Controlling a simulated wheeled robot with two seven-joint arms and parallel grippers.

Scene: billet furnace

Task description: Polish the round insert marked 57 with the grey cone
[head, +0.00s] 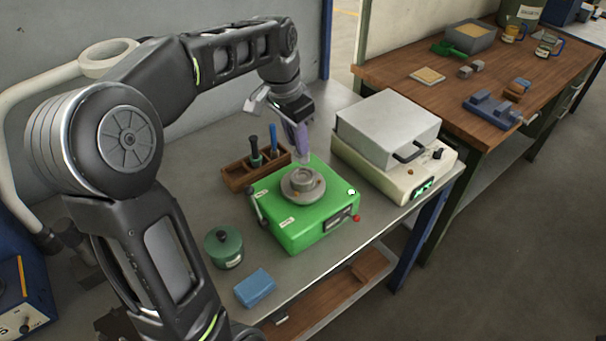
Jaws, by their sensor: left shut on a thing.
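My left gripper (294,115) reaches in over the bench and is shut on a purple tool (299,140). The tool points down, and its narrow lower end is pale grey. This end is just above or at the round grey insert (303,184); I cannot tell whether they touch. The insert sits in a round grey seat on top of the green machine (290,222). The number on the insert is too small to read. My right gripper is not in view.
A wooden rack (237,180) with green and blue-handled tools stands behind the green machine. A green lidded pot (224,247) and blue block (255,287) are in front left. A furnace box (387,123) stands right. A wooden workbench (400,80) lies beyond.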

